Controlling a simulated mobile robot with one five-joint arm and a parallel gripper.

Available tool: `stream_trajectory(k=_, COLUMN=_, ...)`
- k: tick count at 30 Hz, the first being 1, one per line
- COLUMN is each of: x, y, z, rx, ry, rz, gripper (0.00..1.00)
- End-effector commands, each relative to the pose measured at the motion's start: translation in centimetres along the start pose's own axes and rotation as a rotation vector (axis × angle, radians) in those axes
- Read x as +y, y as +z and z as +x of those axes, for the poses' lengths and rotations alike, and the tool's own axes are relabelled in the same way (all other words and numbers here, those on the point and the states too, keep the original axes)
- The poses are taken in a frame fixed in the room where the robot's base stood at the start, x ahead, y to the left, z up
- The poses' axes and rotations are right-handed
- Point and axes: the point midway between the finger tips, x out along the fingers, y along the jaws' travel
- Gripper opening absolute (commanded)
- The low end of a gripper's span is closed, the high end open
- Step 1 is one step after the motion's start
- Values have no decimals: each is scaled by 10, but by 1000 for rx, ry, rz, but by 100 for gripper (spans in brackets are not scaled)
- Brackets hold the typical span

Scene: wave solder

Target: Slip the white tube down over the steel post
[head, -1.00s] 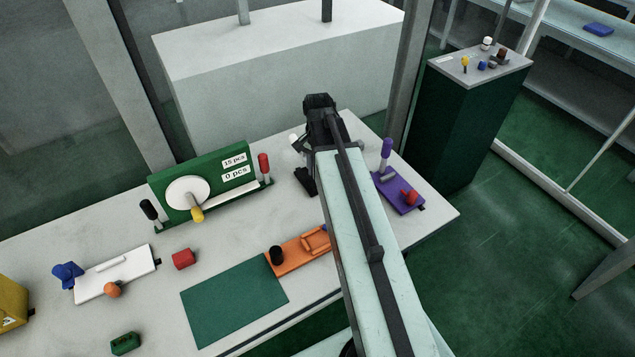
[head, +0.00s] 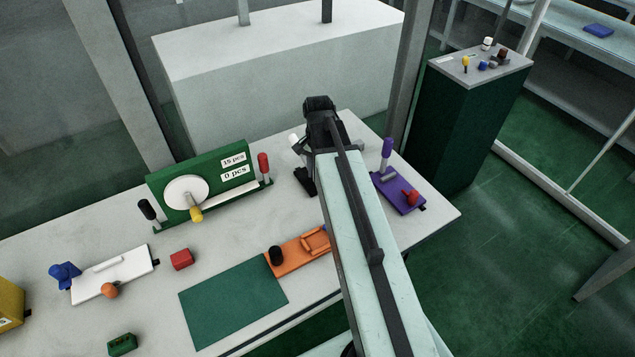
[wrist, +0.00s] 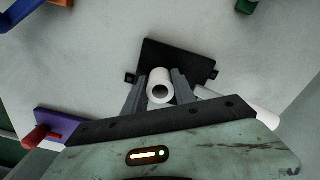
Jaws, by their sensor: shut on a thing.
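My gripper (wrist: 160,92) is shut on the white tube (wrist: 150,80), which stands between its two grey fingers. The wrist view looks into the tube's open end, and its bore looks dark. A black base plate (wrist: 180,57) lies beneath and behind the tube, and also shows in the head view (head: 305,181). I cannot make out the steel post, nor tell whether the tube is around it or above it. In the head view my arm hides the held tube.
A white-ended part (head: 294,138) stands close left of my gripper, and a purple fixture (head: 397,192) stands to its right. A green panel fixture (head: 232,185), an orange fixture (head: 290,257) and a green mat (head: 235,303) share the table.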

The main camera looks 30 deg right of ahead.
Motion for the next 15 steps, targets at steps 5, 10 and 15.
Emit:
stream_trajectory(k=5, x=0, y=0, z=3, rx=0, ry=0, rz=0, gripper=0)
stream_trajectory(k=10, x=0, y=0, z=5, rx=0, ry=0, rz=0, gripper=0)
stream_trajectory(k=15, x=0, y=0, z=7, rx=0, ry=0, rz=0, gripper=0)
